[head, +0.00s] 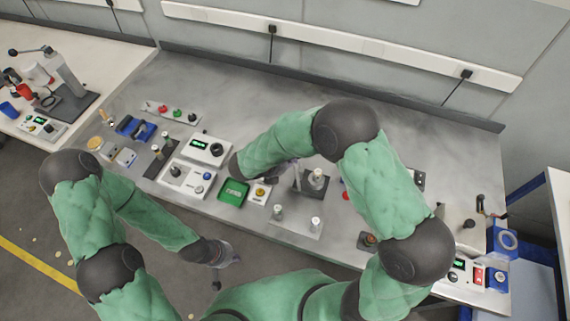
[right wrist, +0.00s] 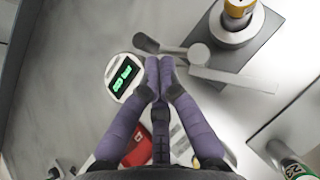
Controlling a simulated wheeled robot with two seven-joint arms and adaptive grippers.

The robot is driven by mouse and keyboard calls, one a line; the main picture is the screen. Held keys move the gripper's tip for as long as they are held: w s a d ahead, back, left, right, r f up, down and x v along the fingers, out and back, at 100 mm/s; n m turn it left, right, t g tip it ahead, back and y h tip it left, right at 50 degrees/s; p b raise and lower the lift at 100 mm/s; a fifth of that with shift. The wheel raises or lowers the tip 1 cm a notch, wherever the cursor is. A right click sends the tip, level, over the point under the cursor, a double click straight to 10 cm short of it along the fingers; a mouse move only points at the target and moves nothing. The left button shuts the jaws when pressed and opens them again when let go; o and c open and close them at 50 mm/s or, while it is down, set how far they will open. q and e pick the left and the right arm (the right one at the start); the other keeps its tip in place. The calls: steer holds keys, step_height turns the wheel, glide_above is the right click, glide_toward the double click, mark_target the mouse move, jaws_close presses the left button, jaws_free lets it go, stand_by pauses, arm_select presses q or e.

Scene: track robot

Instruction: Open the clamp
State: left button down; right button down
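The clamp (right wrist: 200,56) is a grey metal fixture with a bar and a flat lever arm, beside a round base holding a yellow-banded cylinder (right wrist: 238,8). In the head view the clamp (head: 297,182) stands near the bench middle, partly behind my right arm. My right gripper (right wrist: 159,66) has its purple fingertips together just left of the lever's end. I see nothing between them, and cannot tell whether they touch the clamp. My left gripper (head: 220,272) hangs in front of the bench, away from the clamp, too small to read.
A white round gauge with a green display (right wrist: 126,76) lies left of my right fingertips. A green tray (head: 233,192) and control boxes (head: 187,179) stand left of the clamp. A plate with metal posts (head: 296,222) lies in front. The bench's back is mostly clear.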

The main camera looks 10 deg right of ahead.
stand_by(0.3)
arm_select(q)
steer(key=shift+a, duration=0.1)
arm_select(e)
steer(key=shift+w+d+r+m+g, duration=0.1)
steer(key=shift+w+d+m+g, duration=0.25)
steer(key=shift+d, duration=0.2)
